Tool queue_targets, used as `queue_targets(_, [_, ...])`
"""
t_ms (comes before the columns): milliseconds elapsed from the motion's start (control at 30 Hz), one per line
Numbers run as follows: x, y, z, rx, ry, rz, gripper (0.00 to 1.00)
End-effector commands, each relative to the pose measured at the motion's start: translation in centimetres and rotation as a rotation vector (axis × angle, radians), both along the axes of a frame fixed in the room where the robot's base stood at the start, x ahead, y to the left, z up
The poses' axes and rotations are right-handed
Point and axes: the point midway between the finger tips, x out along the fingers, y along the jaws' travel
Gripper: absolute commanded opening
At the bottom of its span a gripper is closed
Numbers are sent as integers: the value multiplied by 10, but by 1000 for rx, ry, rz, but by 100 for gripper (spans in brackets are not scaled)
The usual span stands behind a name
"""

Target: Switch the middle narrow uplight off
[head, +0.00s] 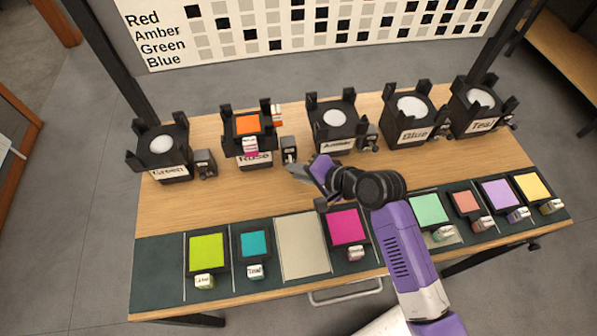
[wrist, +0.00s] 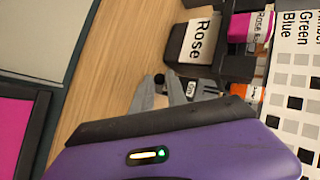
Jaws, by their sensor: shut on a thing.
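The Rose uplight (head: 254,158) is a black pronged housing with an orange square on top, second from the left in the row. Its label also shows in the wrist view (wrist: 198,42). Its small dark switch box (head: 289,148) stands at its right side. My gripper (head: 294,170) is at the front of this box. In the wrist view my gripper (wrist: 176,90) has its fingertips at the Rose switch (wrist: 160,79), shut on it, beside a small tag reading "On" (wrist: 190,88). The fingers hide part of the switch.
The Green (head: 162,148), third (head: 334,120), Blue (head: 408,108) and Teal (head: 482,97) uplights stand in the same row, each with a switch box. Coloured filters, including a magenta one (head: 347,227), lie along the front mat. A chart board (head: 320,22) stands behind.

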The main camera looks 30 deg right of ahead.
Motion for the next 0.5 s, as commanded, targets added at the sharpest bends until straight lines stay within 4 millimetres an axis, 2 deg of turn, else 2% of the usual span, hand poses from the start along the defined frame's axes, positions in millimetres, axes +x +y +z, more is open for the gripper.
queue_targets(233, [0, 0, -2, -2, 2, -1, 0])
queue_targets(267, [0, 0, -2, -2, 2, -1, 24])
queue_targets(333, [0, 0, -2, -2, 2, -1, 38])
queue_targets(500, [0, 0, -1, -1, 2, 0, 40])
